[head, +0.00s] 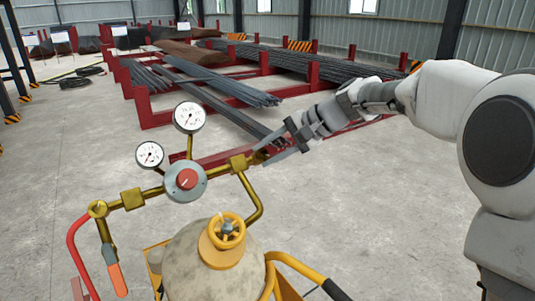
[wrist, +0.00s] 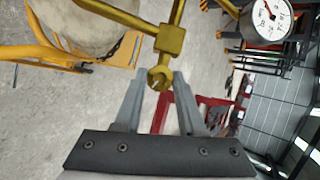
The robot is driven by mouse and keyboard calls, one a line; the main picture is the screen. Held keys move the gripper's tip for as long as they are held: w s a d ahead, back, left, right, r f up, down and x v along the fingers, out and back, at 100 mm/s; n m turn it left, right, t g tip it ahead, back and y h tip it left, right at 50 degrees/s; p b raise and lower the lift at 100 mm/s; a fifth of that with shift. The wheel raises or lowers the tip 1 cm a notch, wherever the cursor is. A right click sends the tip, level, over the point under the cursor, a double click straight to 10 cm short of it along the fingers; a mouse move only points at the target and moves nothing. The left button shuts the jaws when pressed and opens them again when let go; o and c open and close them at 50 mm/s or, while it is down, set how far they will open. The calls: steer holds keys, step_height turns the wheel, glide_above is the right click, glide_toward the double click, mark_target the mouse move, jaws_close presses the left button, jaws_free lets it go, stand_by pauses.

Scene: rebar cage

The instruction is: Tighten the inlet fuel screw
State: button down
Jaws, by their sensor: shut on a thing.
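The inlet fuel screw (head: 258,157) is a small brass fitting at the right end of the brass pipe assembly, just past a square brass block (head: 238,164). My gripper (head: 270,155) reaches in from the right and its fingers are shut on the screw, partly hiding it in the head view. In the wrist view the screw (wrist: 160,78) sits between the two grey fingertips of my gripper (wrist: 158,84), below the brass block (wrist: 170,39).
The regulator (head: 186,180) with a red knob carries two dials (head: 189,117). A red hose (head: 77,242) hangs at left. Steel bars lie on red racks (head: 150,105) behind.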

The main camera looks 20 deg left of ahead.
stand_by(0.4)
steer(key=c, duration=0.8)
jaws_free()
steer(key=shift+o, duration=0.2)
steer(key=v, duration=1.7)
steer(key=shift+d, duration=0.25)
steer(key=shift+s, duration=0.15)
steer(key=s+d+f+n+t+h, duration=0.1)
steer(key=s+d+f+h, duration=0.4)
steer(key=s, duration=0.7)
steer(key=s+d+f+n+t+h, duration=0.2)
steer(key=s+d+f+h, duration=0.3)
steer(key=s+d+f, duration=0.5)
steer(key=s+d+t, duration=0.1)
steer(key=s, duration=0.2)
steer(key=shift+s+d+n+t, duration=0.2)
steer(key=shift+n+t, duration=0.1)
steer(key=shift+t, duration=0.1)
